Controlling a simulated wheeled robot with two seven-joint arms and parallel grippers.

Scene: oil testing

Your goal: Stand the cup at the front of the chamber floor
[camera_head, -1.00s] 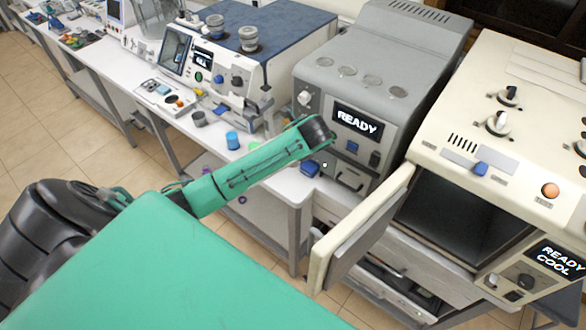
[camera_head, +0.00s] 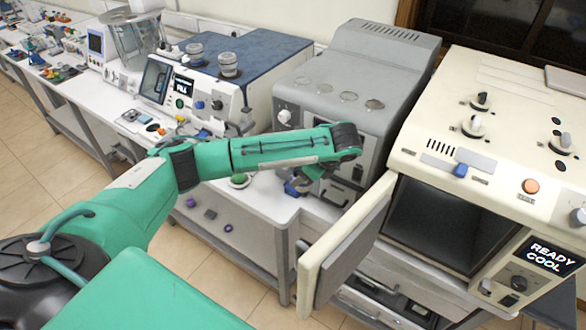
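The cream oven (camera_head: 500,185) stands at the right with its door (camera_head: 345,245) swung open to the left. Its chamber (camera_head: 440,225) is dark, and the part of it that I see looks empty. My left arm reaches in from the left across the bench, its dark wrist end in front of the grey machine. My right arm and gripper are out of the picture. No cup can be clearly picked out; my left arm covers part of the bench.
The grey machine (camera_head: 345,85) stands left of the oven. A blue-topped instrument (camera_head: 245,65) is farther left on the white bench. The open door juts out in front of the bench.

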